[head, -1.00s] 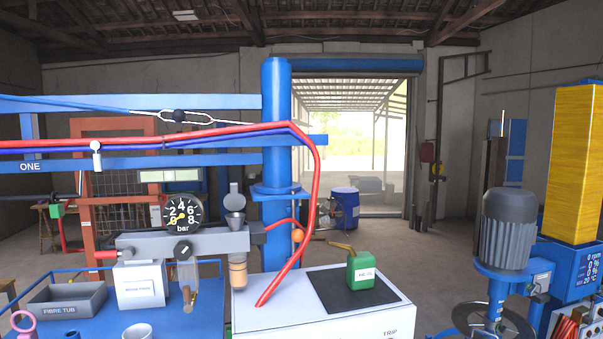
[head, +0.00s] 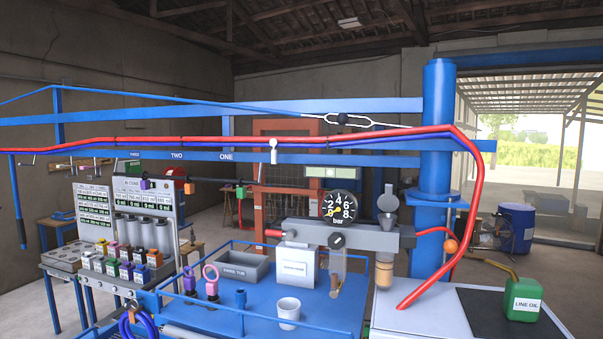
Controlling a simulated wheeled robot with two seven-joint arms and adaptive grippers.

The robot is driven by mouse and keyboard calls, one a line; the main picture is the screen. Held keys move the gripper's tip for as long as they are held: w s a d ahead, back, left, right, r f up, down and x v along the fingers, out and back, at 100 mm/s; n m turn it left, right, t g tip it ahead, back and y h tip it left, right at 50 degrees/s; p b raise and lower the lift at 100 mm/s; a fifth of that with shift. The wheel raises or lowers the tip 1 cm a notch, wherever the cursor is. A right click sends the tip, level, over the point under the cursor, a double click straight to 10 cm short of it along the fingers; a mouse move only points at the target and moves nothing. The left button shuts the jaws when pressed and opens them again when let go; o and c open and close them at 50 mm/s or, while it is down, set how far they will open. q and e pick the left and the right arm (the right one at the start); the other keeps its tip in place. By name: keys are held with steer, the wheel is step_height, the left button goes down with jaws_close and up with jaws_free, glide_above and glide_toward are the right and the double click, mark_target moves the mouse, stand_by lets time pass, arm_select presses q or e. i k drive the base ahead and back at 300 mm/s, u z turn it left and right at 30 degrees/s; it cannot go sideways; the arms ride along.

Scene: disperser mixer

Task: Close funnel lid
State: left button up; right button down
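The small grey funnel (head: 388,220) stands on top of the grey manifold block (head: 350,236), near its right end, just left of the blue column. Its round grey lid (head: 388,202) stands upright above the funnel's rim, so the funnel is open. Below the block, under the funnel, hangs a tan and brown cup (head: 384,270). Neither of my grippers shows in the head view.
The pressure gauge (head: 339,208) sits left of the funnel. A green line oil can (head: 523,300) stands at right. A blue table (head: 250,312) holds a fibre tub (head: 242,268) and white mug (head: 288,312).

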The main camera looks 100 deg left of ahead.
mark_target(388, 202)
steer(key=u, duration=3.7)
